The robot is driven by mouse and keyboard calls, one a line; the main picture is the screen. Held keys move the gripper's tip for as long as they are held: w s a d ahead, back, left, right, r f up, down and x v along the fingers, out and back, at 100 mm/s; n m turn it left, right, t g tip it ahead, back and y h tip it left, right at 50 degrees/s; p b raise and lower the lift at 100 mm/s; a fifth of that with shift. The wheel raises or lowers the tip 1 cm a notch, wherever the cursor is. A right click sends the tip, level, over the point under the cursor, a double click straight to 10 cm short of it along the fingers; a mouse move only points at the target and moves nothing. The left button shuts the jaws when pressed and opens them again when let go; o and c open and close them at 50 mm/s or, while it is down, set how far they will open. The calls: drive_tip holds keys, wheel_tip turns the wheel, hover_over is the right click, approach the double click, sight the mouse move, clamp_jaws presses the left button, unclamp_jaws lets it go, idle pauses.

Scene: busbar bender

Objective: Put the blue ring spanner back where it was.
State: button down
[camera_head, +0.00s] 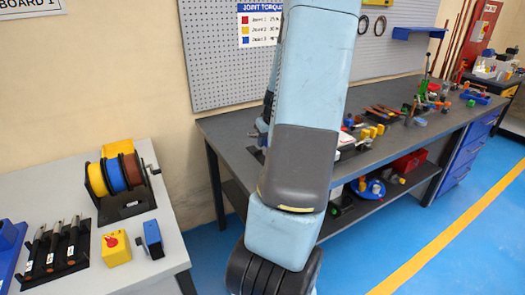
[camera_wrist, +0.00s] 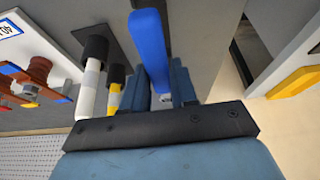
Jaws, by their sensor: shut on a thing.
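The blue ring spanner (camera_wrist: 150,42) shows in the wrist view as a long blue bar running up from between the fingers of my gripper (camera_wrist: 162,85). The jaws are shut on it. Its ring end cannot be made out. In the head view my own arm covers the gripper and the spanner. A joint torque chart (camera_head: 258,24) with red, yellow and blue marks hangs on the grey pegboard (camera_head: 215,65). I cannot tell which spot the spanner came from.
In the wrist view, a white-and-black handle (camera_wrist: 88,88) and a yellow-banded one (camera_wrist: 114,92) stand close left of the gripper. The dark workbench (camera_head: 225,128) carries several tools and parts. A pale table (camera_head: 160,225) with cable reels stands at left. Blue floor (camera_head: 350,265) is clear.

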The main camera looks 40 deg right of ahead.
drive_tip(key=shift+w+d+f, duration=0.25)
drive_tip(key=shift+w+f, duration=0.7)
drive_tip(key=shift+f, duration=1.7)
drive_tip(key=shift+f, duration=0.2)
drive_tip(key=c, duration=0.9)
unclamp_jaws()
